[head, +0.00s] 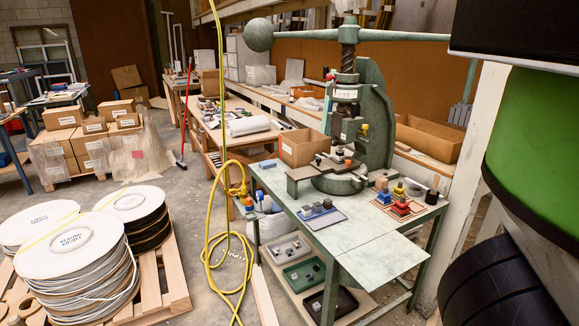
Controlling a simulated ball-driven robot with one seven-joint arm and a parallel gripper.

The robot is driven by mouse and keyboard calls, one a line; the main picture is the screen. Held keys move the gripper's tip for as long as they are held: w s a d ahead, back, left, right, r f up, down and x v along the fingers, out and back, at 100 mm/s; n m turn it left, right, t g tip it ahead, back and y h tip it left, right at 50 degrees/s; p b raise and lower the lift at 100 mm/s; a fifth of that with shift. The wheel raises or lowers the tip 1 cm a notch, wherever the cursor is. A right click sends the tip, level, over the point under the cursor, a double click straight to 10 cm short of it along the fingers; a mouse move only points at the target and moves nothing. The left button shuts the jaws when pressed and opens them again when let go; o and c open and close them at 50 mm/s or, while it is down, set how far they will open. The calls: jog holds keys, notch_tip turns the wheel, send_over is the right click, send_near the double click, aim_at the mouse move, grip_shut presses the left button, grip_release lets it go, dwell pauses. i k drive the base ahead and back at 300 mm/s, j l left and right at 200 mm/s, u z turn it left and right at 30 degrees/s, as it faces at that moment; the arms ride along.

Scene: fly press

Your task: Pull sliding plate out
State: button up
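The green fly press (375,115) stands on a pale green metal table (340,236), with a ball-ended bar across its top. A separate pale green flat panel (384,258) sticks out from the table's front right edge. My gripper is not in view.
On the tabletop are a tray of dark blocks (318,213) and a board with coloured parts (402,206). Trays (303,275) lie on the lower shelf. A yellow hose (210,225) hangs and coils left of the table. Spools on a pallet (157,287) occupy the lower left.

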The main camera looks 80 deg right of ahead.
aim_at(324, 165)
jog(key=i+j, duration=0.1)
jog(key=i+j+z, duration=0.1)
jog(key=z, duration=0.85)
jog(key=i+j, duration=0.05)
jog(key=i, duration=0.05)
